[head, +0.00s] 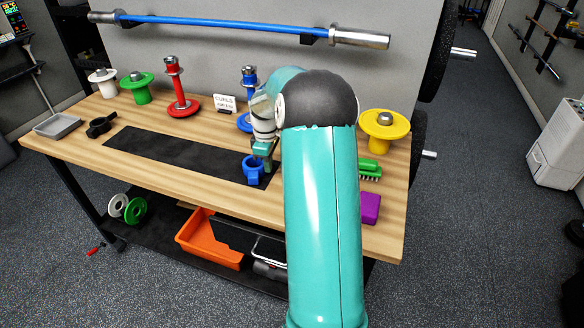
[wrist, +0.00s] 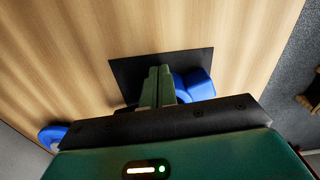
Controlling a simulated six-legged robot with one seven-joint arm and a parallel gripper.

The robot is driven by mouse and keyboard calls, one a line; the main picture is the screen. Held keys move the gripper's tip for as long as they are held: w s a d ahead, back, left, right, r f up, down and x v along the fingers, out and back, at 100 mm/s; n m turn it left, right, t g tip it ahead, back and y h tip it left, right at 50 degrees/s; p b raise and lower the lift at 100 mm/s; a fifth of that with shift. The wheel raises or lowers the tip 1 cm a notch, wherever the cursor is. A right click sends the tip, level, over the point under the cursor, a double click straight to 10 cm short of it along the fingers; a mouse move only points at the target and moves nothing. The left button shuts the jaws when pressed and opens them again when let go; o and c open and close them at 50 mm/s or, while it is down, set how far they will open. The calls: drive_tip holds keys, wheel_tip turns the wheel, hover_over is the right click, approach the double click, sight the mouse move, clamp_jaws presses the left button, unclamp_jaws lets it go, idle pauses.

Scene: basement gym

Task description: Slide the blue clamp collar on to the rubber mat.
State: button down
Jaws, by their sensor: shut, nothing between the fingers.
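The blue clamp collar (head: 253,172) stands at the right end of the long black rubber mat (head: 170,152), close to the mat's front edge. In the wrist view the collar (wrist: 198,84) is beside my gripper's fingers, at the right edge of the mat (wrist: 132,72). I cannot tell whether its whole base lies on the mat. My gripper (head: 264,150) is low over the mat, just behind the collar. In the wrist view its fingertips (wrist: 160,75) are shut and empty, and they hide part of the collar. I cannot tell whether they touch it.
A black collar (head: 101,125) and a grey tray (head: 58,126) are at the left. Red (head: 182,106), green (head: 138,88) and blue (head: 249,78) stands line the back. A yellow stand (head: 384,126), green brush (head: 369,168) and purple block (head: 369,208) are right of the mat.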

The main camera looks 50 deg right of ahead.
sight(251, 161)
drive_tip(key=w+a, duration=0.2)
drive_tip(key=w, duration=0.3)
drive_tip(key=shift+a, duration=0.4)
